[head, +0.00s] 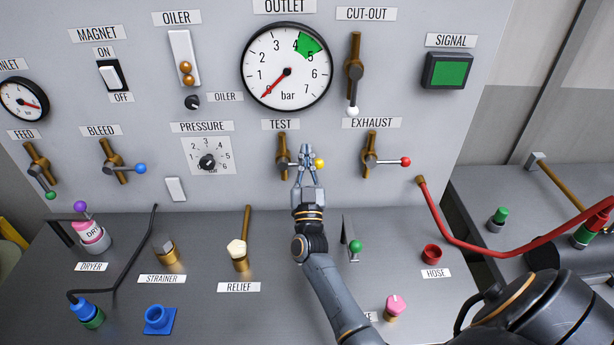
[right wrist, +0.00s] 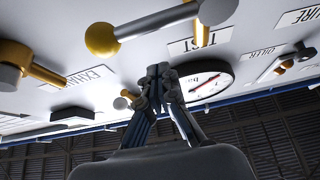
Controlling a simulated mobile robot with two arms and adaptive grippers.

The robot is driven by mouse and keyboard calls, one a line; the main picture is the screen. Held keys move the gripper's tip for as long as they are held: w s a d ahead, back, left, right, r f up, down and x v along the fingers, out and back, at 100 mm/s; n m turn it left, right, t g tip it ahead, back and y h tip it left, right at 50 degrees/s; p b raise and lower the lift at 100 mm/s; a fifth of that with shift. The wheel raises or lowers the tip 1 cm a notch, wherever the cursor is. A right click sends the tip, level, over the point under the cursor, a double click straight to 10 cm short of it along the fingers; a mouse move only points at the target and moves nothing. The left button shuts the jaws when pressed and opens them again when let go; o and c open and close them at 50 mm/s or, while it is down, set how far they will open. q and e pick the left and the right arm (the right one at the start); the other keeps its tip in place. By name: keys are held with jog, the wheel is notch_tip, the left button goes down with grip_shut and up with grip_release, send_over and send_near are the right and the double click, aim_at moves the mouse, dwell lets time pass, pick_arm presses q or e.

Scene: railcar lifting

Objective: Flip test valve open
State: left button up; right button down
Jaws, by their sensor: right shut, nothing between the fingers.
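The test valve (head: 283,143) is a brass valve under the TEST label. Its grey lever lies level, pointing right, and ends in a yellow knob (head: 320,163). The lever and yellow knob (right wrist: 103,39) also show large at the top of the right wrist view. My right gripper (head: 306,150) is shut and empty, in front of the panel beside the knob, and overlaps part of the lever in the head view. In the right wrist view its fingertips (right wrist: 158,72) show a gap from the lever; contact is not visible. My left gripper is not in view.
The exhaust valve (head: 370,150) with a red knob is close on the right. The outlet gauge (head: 287,66) is above, its needle near 0. The relief handle (head: 239,248) and a green-knobbed lever (head: 354,246) stand on the bench below. A red hose (head: 480,246) curves at right.

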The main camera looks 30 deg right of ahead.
pick_arm(q)
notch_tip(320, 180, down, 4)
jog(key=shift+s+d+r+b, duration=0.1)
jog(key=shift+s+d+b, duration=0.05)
jog(key=shift+b, duration=1.05)
pick_arm(e)
notch_tip(320, 180, down, 4)
jog(key=shift+w+d+f, duration=0.1)
jog(key=shift+w, duration=0.05)
